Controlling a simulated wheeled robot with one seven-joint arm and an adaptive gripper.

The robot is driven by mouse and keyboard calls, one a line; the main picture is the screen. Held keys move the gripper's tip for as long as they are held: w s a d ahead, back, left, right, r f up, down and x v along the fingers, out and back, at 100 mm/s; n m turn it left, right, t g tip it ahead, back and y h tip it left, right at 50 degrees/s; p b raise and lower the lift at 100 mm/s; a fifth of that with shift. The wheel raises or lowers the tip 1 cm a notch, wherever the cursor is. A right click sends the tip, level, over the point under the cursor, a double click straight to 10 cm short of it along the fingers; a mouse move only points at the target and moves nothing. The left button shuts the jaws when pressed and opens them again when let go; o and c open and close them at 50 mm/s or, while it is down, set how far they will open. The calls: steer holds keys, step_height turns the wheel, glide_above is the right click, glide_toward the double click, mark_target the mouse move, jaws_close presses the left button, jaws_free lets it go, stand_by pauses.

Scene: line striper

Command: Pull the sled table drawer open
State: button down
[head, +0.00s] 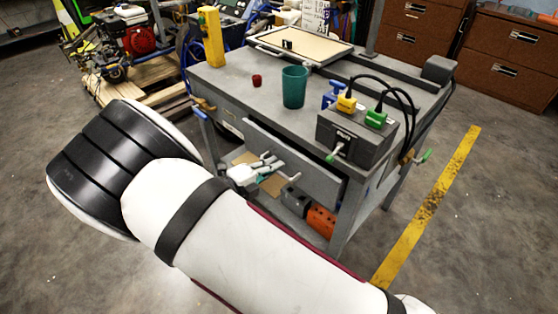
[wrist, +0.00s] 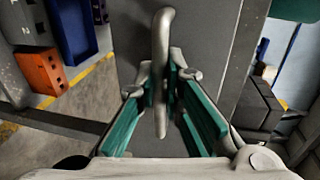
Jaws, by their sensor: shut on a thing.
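The sled table (head: 215,75) is a grey metal workbench. Its drawer has a grey front panel (head: 300,160) under the near edge of the top; how far it stands out is hard to tell. My gripper (head: 272,169) is at the drawer front, with my white arm reaching in from below. In the wrist view, the curved metal drawer handle (wrist: 161,50) runs between the teal pads of my gripper (wrist: 166,95), against the grey drawer face (wrist: 215,50). My gripper is shut on the handle.
On the tabletop are a green cup (head: 294,88), a small red cap (head: 257,80), a yellow post (head: 210,38) and a grey box (head: 350,138) with cables. An orange block (head: 320,220) sits below. Floor (head: 480,220) is open at right.

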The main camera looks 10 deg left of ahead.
steer(key=f+v, duration=0.2)
steer(key=v, duration=1)
steer(key=s+f+p+v, duration=0.1)
steer(key=f+v, duration=0.2)
steer(key=v, duration=0.9)
steer(key=shift+a+p, duration=0.3)
steer(key=shift+a, duration=0.15)
steer(key=shift+s+f, duration=0.1)
steer(key=shift+s, duration=0.05)
steer(key=c, duration=1.7)
jaws_free()
steer(key=shift+s+a, duration=0.1)
steer(key=v, duration=1.1)
steer(key=shift+s+a, duration=0.2)
steer(key=shift+s, duration=0.1)
